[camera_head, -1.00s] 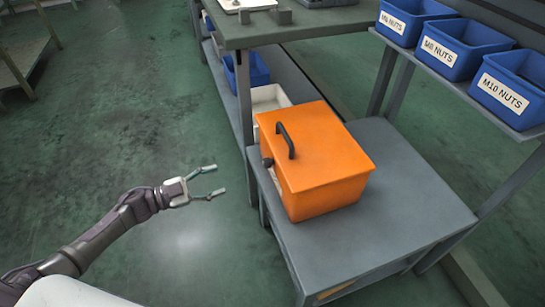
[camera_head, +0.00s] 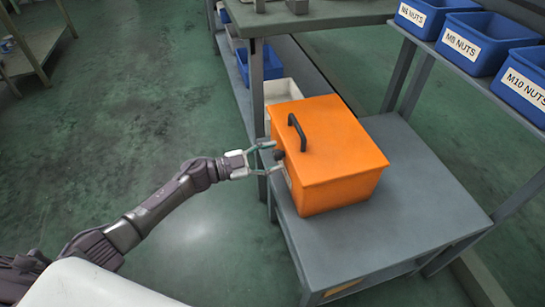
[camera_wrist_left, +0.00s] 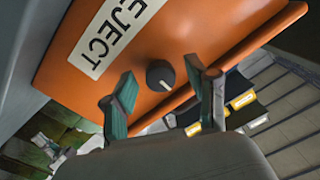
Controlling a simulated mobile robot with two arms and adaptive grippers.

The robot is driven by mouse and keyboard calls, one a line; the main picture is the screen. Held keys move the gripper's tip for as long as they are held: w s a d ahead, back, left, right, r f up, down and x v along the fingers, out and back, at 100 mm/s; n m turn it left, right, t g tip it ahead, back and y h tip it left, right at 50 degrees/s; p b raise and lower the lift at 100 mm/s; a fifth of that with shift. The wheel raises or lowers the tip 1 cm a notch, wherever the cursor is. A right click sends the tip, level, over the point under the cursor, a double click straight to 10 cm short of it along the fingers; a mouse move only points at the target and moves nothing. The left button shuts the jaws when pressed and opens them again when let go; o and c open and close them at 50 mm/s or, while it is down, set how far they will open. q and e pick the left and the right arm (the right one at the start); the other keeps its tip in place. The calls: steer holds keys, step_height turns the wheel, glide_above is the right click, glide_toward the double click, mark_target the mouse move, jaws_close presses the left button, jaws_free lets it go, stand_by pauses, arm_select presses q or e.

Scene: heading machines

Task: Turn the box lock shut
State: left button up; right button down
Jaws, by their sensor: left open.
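An orange box (camera_head: 335,150) with a black handle (camera_head: 297,132) on its lid stands on a grey low table. Its lock is a dark round knob (camera_head: 278,156) on the side facing my left arm. In the left wrist view the knob (camera_wrist_left: 160,75) shows below a white "REJECT" label (camera_wrist_left: 110,35), with a pale line on its face. My left gripper (camera_head: 268,158) is open at that side of the box. In the wrist view its two fingers (camera_wrist_left: 166,98) stand on either side of the knob, apart from it as far as I can tell. My right gripper is not in view.
The grey table (camera_head: 415,200) has bare top to the right of the box. A taller bench (camera_head: 330,15) stands behind it, with a white bin (camera_head: 283,90) on its lower shelf. Blue nut bins (camera_head: 475,42) line a rack at upper right.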

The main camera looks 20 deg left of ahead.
arm_select(q)
steer(key=shift+w+d, duration=0.1)
steer(key=shift+d, duration=0.05)
steer(key=shift+c, duration=0.3)
jaws_close()
